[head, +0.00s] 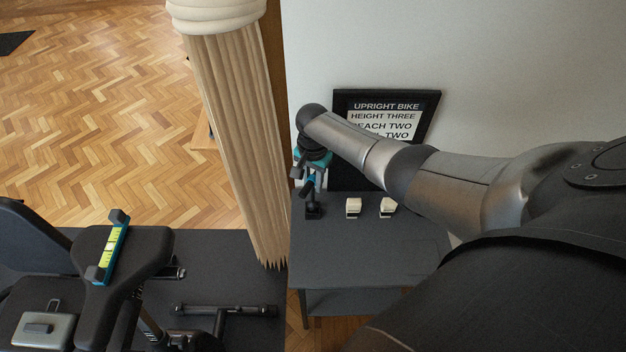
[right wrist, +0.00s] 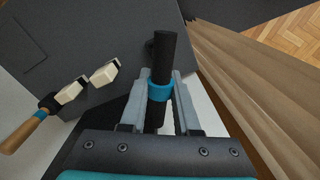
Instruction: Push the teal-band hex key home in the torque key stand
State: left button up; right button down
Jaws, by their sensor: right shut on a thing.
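My right gripper (head: 311,180) points down over the left end of a dark grey table. In the right wrist view its two grey fingers (right wrist: 160,100) are shut on the black handle of the teal-band hex key (right wrist: 163,55), with the teal band between them. The key looks roughly upright in the head view. A small black piece (head: 314,212) sits on the table under it and may be the torque key stand; whether the key is seated in it I cannot tell. The key's lower end is hidden. My left gripper is not in view.
Two cream blocks (head: 353,207) (head: 387,207) stand right of the key on the table (head: 400,240). A wooden-handled tool (right wrist: 22,132) shows beside them in the wrist view. A black-framed sign (head: 385,108) leans behind. A fluted column (head: 235,130) and an exercise bike (head: 120,250) stand left.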

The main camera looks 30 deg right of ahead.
jog(key=shift+f+b, duration=1.1)
jog(key=shift+f, duration=0.4)
jog(key=c, duration=0.6)
grip_release()
jog(key=shift+o, duration=0.2)
jog(key=shift+r, duration=0.1)
jog(key=shift+r, duration=0.3)
notch_tip(320, 180, up, 14)
jog(key=p, duration=0.4)
jog(key=shift+r, duration=0.25)
jog(key=shift+s, duration=0.1)
